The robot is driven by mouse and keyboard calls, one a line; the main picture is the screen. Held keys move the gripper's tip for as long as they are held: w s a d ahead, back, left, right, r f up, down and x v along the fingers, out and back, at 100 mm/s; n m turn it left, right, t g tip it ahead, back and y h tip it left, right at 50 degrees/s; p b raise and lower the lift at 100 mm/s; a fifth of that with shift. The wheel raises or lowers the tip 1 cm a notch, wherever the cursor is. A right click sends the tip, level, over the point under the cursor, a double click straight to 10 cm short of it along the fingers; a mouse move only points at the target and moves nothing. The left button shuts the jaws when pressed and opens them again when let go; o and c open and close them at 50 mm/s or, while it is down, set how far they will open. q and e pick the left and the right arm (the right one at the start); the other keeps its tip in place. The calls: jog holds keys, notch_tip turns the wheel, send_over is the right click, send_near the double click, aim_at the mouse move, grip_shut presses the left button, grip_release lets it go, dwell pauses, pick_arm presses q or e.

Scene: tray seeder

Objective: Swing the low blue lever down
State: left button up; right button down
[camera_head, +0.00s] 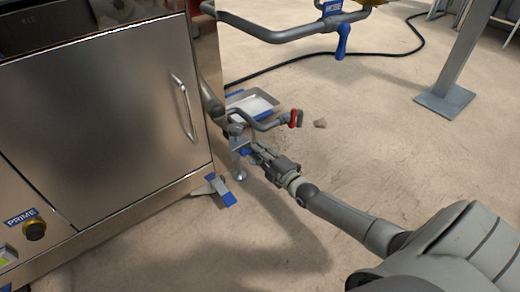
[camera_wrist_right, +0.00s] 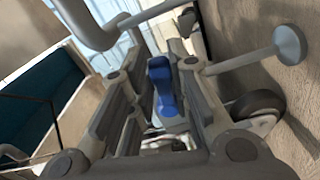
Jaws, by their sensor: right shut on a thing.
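The low blue lever (camera_head: 245,151) sits by a grey pipe beside the steel machine's right side, mostly hidden by my right gripper (camera_head: 260,156). In the right wrist view the blue lever (camera_wrist_right: 162,88) stands between the two fingers of my right gripper (camera_wrist_right: 154,72). The gripper is shut on it. My right arm reaches in from the lower right of the head view. My left gripper is not in view.
The steel machine (camera_head: 100,110) with its door handle (camera_head: 184,106) fills the left. A red-handled pipe valve (camera_head: 296,118), a shallow tray (camera_head: 252,106) and a blue-tipped caster (camera_head: 222,190) are near the gripper. Another blue handle (camera_head: 343,42) hangs higher. Floor at right is mostly clear.

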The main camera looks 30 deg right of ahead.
jog(key=a+f+m+p, duration=0.3)
jog(key=a+f+m, duration=0.1)
jog(key=m, duration=1.1)
jog(key=shift+s+a+m, duration=0.25)
jog(key=shift+a+m, duration=0.15)
dwell(0.4)
jog(key=c, duration=1.3)
grip_release()
jog(key=shift+c, duration=0.2)
